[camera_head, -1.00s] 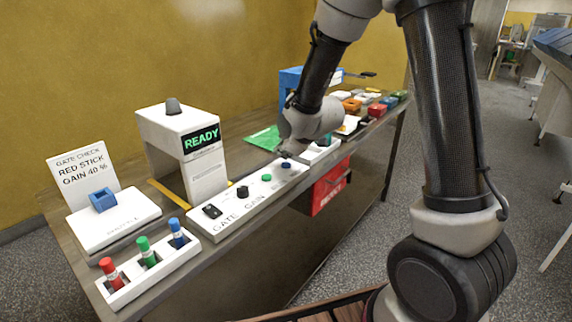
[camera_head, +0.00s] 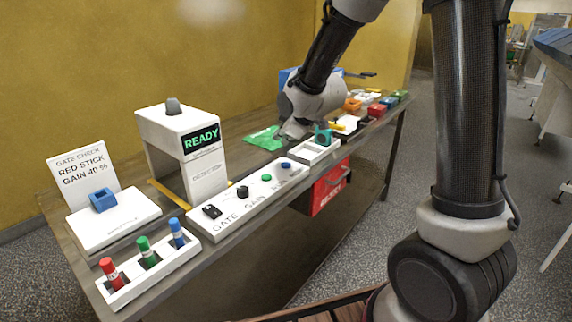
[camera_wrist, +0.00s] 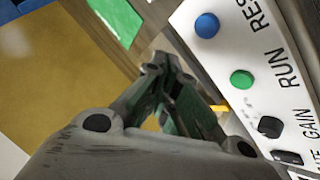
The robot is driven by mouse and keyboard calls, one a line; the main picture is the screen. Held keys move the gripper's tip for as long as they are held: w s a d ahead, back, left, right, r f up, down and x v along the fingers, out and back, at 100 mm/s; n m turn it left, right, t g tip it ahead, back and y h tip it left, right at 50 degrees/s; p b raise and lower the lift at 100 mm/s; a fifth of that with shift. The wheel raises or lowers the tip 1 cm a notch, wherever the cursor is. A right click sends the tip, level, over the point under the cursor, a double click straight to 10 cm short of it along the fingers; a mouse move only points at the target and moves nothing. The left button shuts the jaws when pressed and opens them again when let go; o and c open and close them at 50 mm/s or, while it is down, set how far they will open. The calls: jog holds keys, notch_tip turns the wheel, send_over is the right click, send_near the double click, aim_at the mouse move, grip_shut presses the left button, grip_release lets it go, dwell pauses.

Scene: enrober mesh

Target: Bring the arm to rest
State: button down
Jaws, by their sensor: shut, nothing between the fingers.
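My arm reaches over the table from the right in the head view. My gripper (camera_head: 292,132) is above the table behind the white control panel (camera_head: 232,208), just beside the green sheet (camera_head: 262,138). In the wrist view my gripper (camera_wrist: 160,70) is shut and empty, with its fingertips together. The panel's blue button (camera_wrist: 207,25) and green button (camera_wrist: 242,80) lie to the right of the fingers there. The fingers are apart from both buttons.
A machine reading READY (camera_head: 180,120) stands left of my gripper. A rack with red, green and blue sticks (camera_head: 150,268) is at the near left. A white tray with a teal piece (camera_head: 318,150) is close on the right. A red bin (camera_head: 330,188) hangs at the table's front.

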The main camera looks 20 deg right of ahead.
dwell(0.3)
jog(key=s+f+m+g, duration=0.1)
jog(key=s+d+f+m+g, duration=0.1)
jog(key=s+f, duration=0.1)
jog(key=s+d+f+h, duration=0.1)
jog(key=s, duration=0.1)
jog(key=shift+f+m+g, duration=0.15)
jog(key=shift+m+g, duration=0.25)
jog(key=s+d+r+m, duration=0.3)
jog(key=s+d+r, duration=0.1)
jog(key=s, duration=0.5)
jog(key=s+d+r+m+g+h, duration=0.1)
jog(key=s+d+r+m, duration=0.2)
jog(key=s, duration=0.7)
jog(key=s+d+r+m, duration=0.3)
jog(key=s+d+r, duration=0.4)
jog(key=s, duration=0.2)
jog(key=shift+s+r+m+g+h, duration=0.25)
jog(key=shift+s+m+g+h, duration=0.05)
jog(key=shift+s+m+h, duration=0.1)
